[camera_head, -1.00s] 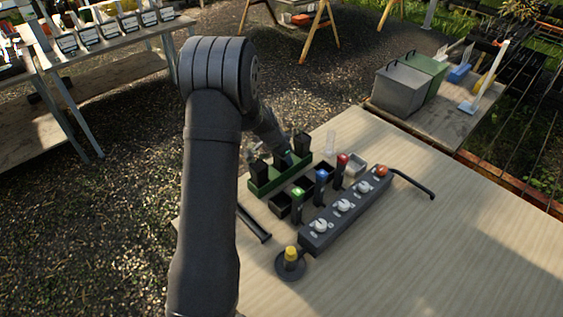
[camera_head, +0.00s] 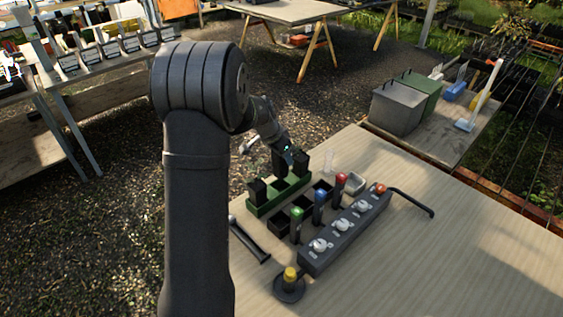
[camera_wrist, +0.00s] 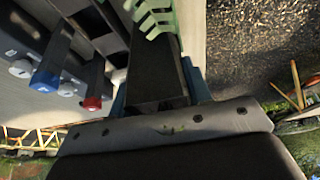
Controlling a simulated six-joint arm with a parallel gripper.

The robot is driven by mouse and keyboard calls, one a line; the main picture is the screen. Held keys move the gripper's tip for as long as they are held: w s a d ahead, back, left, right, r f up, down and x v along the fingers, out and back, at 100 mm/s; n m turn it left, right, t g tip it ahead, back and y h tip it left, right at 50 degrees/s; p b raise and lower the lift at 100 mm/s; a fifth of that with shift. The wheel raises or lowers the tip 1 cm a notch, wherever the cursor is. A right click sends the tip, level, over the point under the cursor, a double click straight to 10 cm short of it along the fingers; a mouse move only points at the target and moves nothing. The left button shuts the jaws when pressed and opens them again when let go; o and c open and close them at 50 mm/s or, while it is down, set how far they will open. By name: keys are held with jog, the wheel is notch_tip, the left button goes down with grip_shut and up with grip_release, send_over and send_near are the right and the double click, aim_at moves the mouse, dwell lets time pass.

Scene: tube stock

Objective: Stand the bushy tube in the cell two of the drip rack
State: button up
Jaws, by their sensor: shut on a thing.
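My gripper (camera_head: 287,157) is above the green rack (camera_head: 262,209) in the head view. It is shut on a dark tube (camera_head: 278,165), which hangs over the middle of the rack. In the wrist view the dark tube (camera_wrist: 158,80) sits between the two blue-grey fingers (camera_wrist: 157,93). A pale green toothed shape (camera_wrist: 155,15) lies beyond it; I cannot tell whether it is foliage or part of the rack. I cannot make out which tube is bushy, nor any cell numbers.
Dark boxes and levers with green (camera_head: 297,213), blue (camera_head: 319,196) and red (camera_head: 341,178) tops stand right of the rack. A grey knobbed strip (camera_head: 330,250) runs beside them. A yellow-topped knob (camera_head: 290,275) and a black bar (camera_head: 250,242) are nearer. The table's right side is clear.

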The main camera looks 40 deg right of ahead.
jog(key=s+f+m+g+y, duration=0.2)
jog(key=s+m+g+y, duration=0.2)
jog(key=s+m, duration=1)
jog(key=shift+w+a+f+m, duration=0.1)
jog(key=shift+w+f+m, duration=0.4)
jog(key=shift+f, duration=0.65)
jog(key=shift+w+a+f+m, duration=0.15)
jog(key=shift+w+f+m, duration=0.4)
jog(key=shift+f, duration=0.65)
jog(key=shift+w+a+f+m, duration=0.1)
jog(key=shift+w+f+m, duration=0.2)
jog(key=shift+f+m, duration=0.6)
jog(key=shift+f+n, duration=0.25)
jog(key=shift+f, duration=0.3)
jog(key=o, duration=1.1)
jog(key=shift+o, duration=0.2)
jog(key=v, duration=1.7)
jog(key=shift+w+d, duration=0.25)
jog(key=shift+w, duration=0.1)
